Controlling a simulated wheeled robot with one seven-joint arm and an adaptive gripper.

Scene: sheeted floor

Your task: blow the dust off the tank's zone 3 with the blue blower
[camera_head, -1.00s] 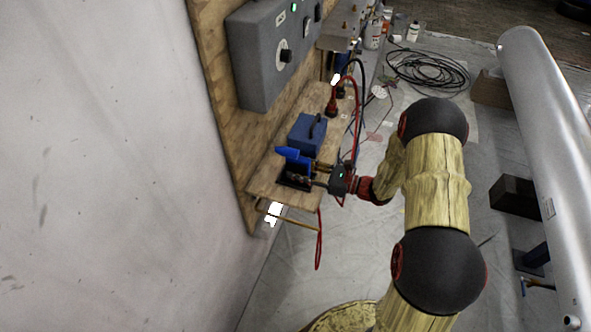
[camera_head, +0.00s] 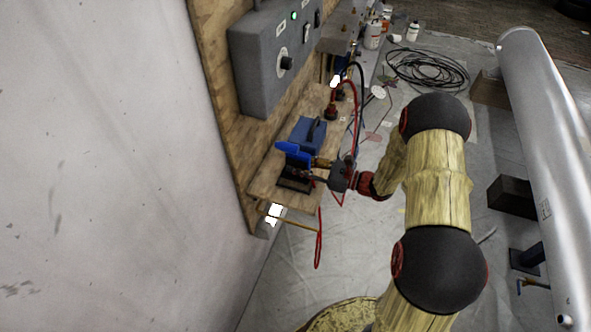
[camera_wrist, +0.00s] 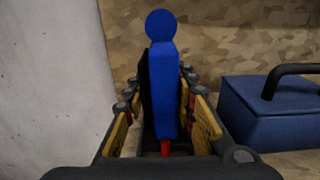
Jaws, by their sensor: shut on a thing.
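The blue blower (camera_head: 293,151) is at the near end of the wooden shelf, over a small black stand (camera_head: 293,183). My gripper (camera_head: 316,169) is shut on it from the right. In the wrist view the blower (camera_wrist: 163,85) stands upright between my yellow-padded fingers (camera_wrist: 165,125), its round end up. I cannot tell if it still touches the stand. The tank (camera_head: 548,150) is a long silver cylinder at the right, well away from my gripper. A small tag shows on its side; zone marks and dust cannot be made out.
A blue box with a black handle (camera_head: 308,133) sits just behind the blower. A grey control panel (camera_head: 262,65) hangs above the shelf (camera_head: 262,190). Red and black hoses run close behind my gripper. Dark blocks (camera_head: 513,196) lie by the tank. The sheeted floor between is mostly clear.

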